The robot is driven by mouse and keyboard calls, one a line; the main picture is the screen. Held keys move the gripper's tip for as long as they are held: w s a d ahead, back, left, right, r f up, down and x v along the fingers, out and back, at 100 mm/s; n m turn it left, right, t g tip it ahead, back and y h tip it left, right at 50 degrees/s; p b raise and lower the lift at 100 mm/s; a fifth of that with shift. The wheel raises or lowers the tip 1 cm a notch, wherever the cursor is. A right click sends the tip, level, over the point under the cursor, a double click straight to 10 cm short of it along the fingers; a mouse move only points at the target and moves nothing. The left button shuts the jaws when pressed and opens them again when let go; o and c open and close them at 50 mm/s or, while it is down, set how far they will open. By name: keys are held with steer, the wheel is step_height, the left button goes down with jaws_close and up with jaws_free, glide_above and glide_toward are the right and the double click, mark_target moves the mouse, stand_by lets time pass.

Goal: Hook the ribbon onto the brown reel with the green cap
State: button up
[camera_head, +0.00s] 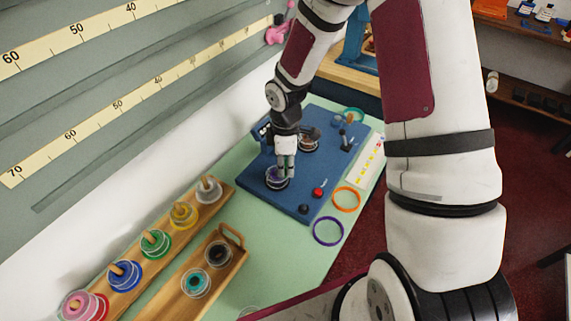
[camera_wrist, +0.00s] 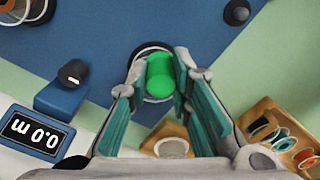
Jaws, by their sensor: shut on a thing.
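My gripper (camera_head: 285,168) points down over the near left part of the blue board. In the wrist view my gripper (camera_wrist: 168,72) is shut on a bright green cylinder, the green cap (camera_wrist: 160,77). A round reel (camera_head: 277,183) with a pale rim and dark, purplish middle lies on the board right below my fingertips. In the wrist view this reel's rim (camera_wrist: 150,47) shows around the cap, near the board's edge. Whether cap and reel touch is hidden. A second round reel (camera_head: 309,144) sits farther back on the board. I cannot make out a loose ribbon end.
A spool rack (camera_head: 138,277) and wooden tray (camera_head: 233,266) stand at the near left.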

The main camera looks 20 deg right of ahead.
steer(key=shift+f, duration=0.6)
stand_by(1.2)
steer(key=shift+r+p, duration=1.05)
steer(key=shift+r, duration=1.5)
steer(key=shift+d, duration=0.1)
